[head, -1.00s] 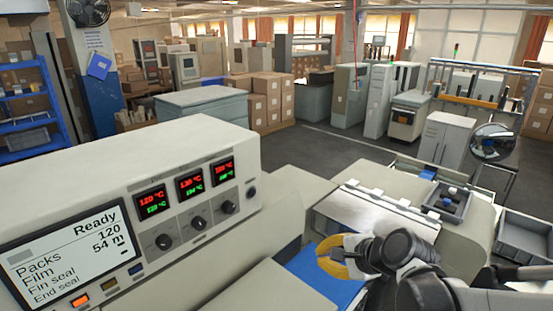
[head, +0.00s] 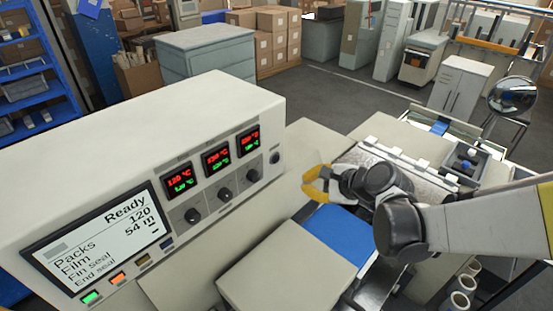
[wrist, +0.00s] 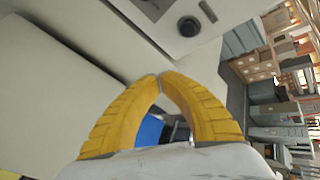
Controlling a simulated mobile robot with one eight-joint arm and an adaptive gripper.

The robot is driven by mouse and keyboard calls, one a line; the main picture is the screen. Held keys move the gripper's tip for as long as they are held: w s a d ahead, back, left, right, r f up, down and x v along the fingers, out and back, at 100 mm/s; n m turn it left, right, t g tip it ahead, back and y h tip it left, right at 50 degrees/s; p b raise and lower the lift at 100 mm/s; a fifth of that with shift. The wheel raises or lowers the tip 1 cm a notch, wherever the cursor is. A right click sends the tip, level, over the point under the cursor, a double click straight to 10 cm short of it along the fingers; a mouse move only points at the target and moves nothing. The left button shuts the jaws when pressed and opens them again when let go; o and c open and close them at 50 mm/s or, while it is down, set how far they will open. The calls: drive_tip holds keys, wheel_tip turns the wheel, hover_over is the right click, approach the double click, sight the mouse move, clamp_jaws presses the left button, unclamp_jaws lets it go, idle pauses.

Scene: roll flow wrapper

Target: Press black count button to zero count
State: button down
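The control panel (head: 140,150) of the wrapper stands at the left in the head view. Its screen (head: 105,240) reads "Ready", Packs 120, Film 54 m. A small round black button (head: 275,157) sits at the panel's right end, beyond three black knobs (head: 225,195). I cannot read its label. A dark round control (wrist: 188,26) shows near the top of the wrist view; I cannot tell which one it is. My gripper (head: 305,182) has yellow fingers and is empty, to the right of the panel and apart from it. In the wrist view its fingertips (wrist: 159,77) meet.
Small coloured buttons, among them a green one (head: 91,297) and an orange one (head: 118,279), line up below the screen. A beige cover (head: 290,268) and a blue surface (head: 340,237) lie below my gripper. A round mirror (head: 512,97) stands at the right.

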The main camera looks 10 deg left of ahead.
sight(275, 166)
drive_tip(key=shift+w+a, duration=0.7)
drive_tip(key=shift+a, duration=0.5)
drive_tip(key=shift+w+a, duration=0.7)
drive_tip(key=shift+a, duration=0.5)
drive_tip(key=shift+w+a, duration=0.7)
drive_tip(key=shift+a, duration=0.5)
drive_tip(key=shift+a, duration=0.1)
drive_tip(key=shift+w+a, duration=0.25)
drive_tip(key=shift+a, duration=0.05)
drive_tip(key=shift+w+a+b, duration=0.2)
drive_tip(key=shift+a+b, duration=0.15)
drive_tip(key=shift+b, duration=0.05)
drive_tip(key=shift+s+d, duration=0.45)
drive_tip(key=shift+d, duration=0.3)
drive_tip(key=shift+s+d+b, duration=0.2)
drive_tip(key=shift+s+d, duration=0.2)
drive_tip(key=shift+d, duration=0.3)
drive_tip(key=shift+s+d+b, duration=0.15)
drive_tip(key=shift+s+d, duration=0.3)
drive_tip(key=shift+d, duration=0.3)
drive_tip(key=shift+s+d+b, duration=0.2)
drive_tip(key=shift+s+d, duration=0.2)
drive_tip(key=shift+d, duration=0.3)
